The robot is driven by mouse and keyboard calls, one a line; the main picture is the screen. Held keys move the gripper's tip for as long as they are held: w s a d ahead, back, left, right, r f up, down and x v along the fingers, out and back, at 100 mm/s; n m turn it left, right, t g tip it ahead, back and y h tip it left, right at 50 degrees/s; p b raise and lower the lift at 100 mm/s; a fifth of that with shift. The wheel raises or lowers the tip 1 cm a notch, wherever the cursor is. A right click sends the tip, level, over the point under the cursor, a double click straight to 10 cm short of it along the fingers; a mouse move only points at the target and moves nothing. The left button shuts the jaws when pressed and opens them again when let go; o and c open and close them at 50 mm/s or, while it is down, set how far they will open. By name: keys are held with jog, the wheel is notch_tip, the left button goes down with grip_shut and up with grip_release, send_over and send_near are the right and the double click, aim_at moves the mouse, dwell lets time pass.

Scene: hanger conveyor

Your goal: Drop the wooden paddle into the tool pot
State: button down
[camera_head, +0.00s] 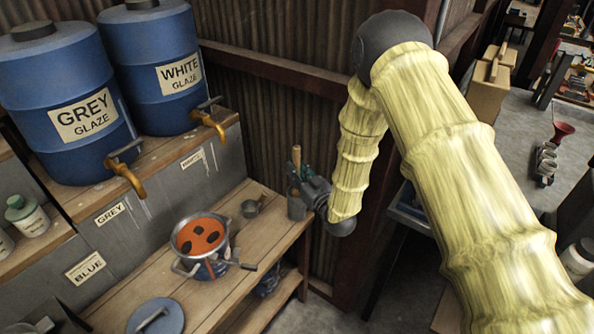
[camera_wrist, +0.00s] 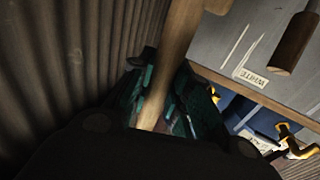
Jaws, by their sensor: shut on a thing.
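In the wrist view the paddle (camera_wrist: 178,45) runs from the top edge down to my gripper.
Blue glaze barrels (camera_head: 152,65) are on the shelf behind. A wooden handle (camera_wrist: 296,42) shows in the wrist view.

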jog(key=shift+f, duration=0.35)
jog(key=c, duration=1.3)
grip_release()
